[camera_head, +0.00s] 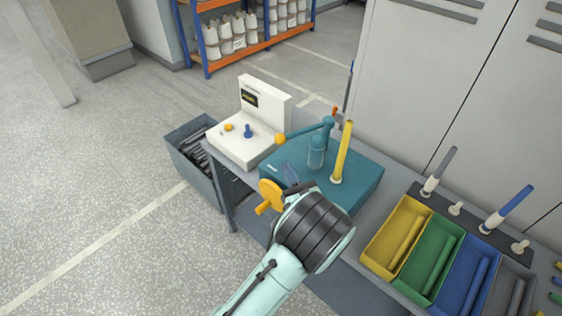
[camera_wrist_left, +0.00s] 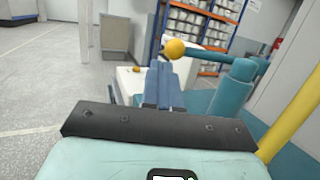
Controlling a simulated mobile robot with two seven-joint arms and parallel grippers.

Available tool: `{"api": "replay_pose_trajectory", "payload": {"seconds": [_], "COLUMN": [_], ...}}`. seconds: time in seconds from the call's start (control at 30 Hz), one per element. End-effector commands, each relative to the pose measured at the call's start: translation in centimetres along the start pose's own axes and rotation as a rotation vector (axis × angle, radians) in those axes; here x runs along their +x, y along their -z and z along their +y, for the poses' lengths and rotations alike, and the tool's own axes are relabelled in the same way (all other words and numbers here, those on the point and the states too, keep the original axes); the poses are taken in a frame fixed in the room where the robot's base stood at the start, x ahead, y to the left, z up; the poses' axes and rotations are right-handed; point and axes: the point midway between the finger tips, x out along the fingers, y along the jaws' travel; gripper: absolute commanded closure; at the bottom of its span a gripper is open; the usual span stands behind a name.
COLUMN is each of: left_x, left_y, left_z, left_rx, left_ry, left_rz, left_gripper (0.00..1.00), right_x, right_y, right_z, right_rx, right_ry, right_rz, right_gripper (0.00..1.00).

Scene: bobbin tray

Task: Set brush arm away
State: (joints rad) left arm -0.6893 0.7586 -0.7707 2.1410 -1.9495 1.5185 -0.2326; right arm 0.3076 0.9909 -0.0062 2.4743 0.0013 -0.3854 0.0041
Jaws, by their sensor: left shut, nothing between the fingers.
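The brush arm (camera_head: 310,130) is a teal bar on an upright post, with an orange ball at its left end. It reaches left over the teal machine box (camera_head: 362,182). In the left wrist view the brush arm (camera_wrist_left: 205,53) runs from the post at right to its ball (camera_wrist_left: 174,48). My left gripper (camera_head: 288,168) is shut and empty, above the near left part of the box. In the left wrist view its fingertips (camera_wrist_left: 160,63) appear just below the ball; I cannot tell whether they touch it. My right gripper is in neither view.
A tall yellow bobbin (camera_head: 342,152) stands beside the post. A yellow handle (camera_head: 269,192) is at the box's near left. A white control box (camera_head: 235,148) stands at left, a dark bin (camera_head: 180,138) beyond it. A yellow tray (camera_head: 392,262) and other coloured trays are at right.

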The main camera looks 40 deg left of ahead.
Motion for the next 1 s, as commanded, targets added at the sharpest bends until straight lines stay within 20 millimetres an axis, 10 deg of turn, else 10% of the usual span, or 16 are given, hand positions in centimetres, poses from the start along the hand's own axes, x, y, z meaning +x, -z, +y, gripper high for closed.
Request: {"api": "replay_pose_trajectory", "payload": {"seconds": [0.4,1.0], "left_x": [-6.9,-7.3], "left_y": [0.3,0.2], "left_z": [1.4,1.4], "left_rx": [0.002,0.003], "left_ry": [0.003,0.003], "left_rz": [0.002,0.002], "left_gripper": [1.00,1.00], "right_x": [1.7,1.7], "right_y": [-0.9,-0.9], "right_z": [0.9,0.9], "right_rx": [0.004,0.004], "right_ry": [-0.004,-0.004], "right_rz": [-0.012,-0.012], "right_gripper": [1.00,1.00]}}
